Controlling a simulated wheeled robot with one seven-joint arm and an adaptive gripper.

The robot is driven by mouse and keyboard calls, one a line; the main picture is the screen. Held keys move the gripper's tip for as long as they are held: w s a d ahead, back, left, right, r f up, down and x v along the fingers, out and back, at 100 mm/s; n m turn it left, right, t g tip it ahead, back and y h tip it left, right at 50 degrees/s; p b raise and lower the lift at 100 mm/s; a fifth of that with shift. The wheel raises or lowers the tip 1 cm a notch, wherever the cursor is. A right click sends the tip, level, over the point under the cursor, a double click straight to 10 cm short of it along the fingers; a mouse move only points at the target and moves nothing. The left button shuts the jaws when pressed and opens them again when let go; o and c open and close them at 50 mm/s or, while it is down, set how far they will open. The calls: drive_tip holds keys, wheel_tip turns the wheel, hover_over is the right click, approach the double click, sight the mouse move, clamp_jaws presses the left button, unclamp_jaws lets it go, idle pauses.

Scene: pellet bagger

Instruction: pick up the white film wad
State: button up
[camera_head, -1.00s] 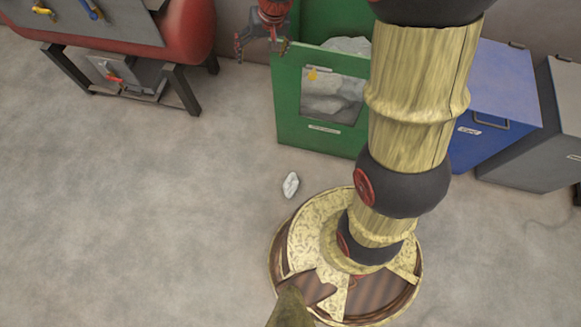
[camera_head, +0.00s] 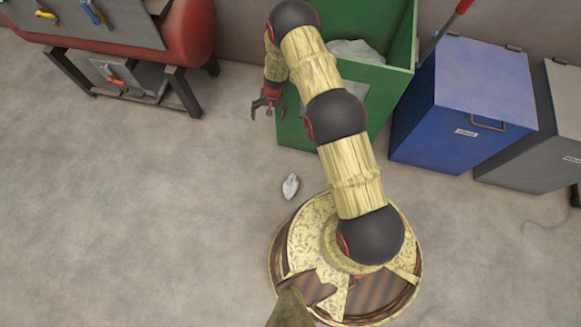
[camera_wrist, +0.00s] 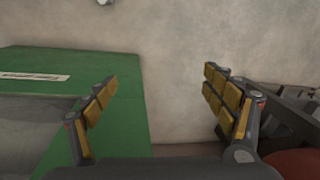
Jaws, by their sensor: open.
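The white film wad (camera_head: 290,186) lies on the grey floor in the head view, just up and left of my round base. In the wrist view a small pale object (camera_wrist: 104,2), seemingly the wad, is cut off by the top edge. My gripper (camera_head: 263,108) is open and empty, above the floor by the left side of the green bin, up and left of the wad and apart from it. In the wrist view my open gripper (camera_wrist: 160,92) has its padded fingers wide apart, with bare floor between them.
The green bin (camera_head: 403,100), holding pale film, stands close beside my gripper and partly behind my arm. A blue bin (camera_head: 478,95) and a grey bin (camera_head: 545,140) stand to the right. A red machine on dark legs (camera_head: 185,30) is at upper left. The left floor is clear.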

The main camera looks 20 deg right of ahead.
sight(290, 186)
drive_tip(key=s+f, duration=0.7)
drive_tip(key=f, duration=0.4)
drive_tip(key=s+d+f+m+g, duration=0.1)
drive_tip(key=s+f, duration=0.6)
drive_tip(key=f, duration=0.5)
drive_tip(key=s+f+m+g+h, duration=0.1)
drive_tip(key=s+f, duration=0.7)
drive_tip(key=f, duration=0.3)
drive_tip(key=shift+d+f, duration=0.3)
drive_tip(key=shift+d, duration=0.1)
drive_tip(key=shift+s+a+f+b, duration=0.1)
drive_tip(key=shift+s+f+b, duration=0.05)
drive_tip(key=shift+f+b, duration=1.05)
drive_tip(key=shift+s+a+f+b, duration=0.1)
drive_tip(key=shift+f+b, duration=0.6)
drive_tip(key=shift+f, duration=0.9)
drive_tip(key=shift+c, duration=0.5)
drive_tip(key=c, duration=1.1)
drive_tip(key=shift+r, duration=0.1)
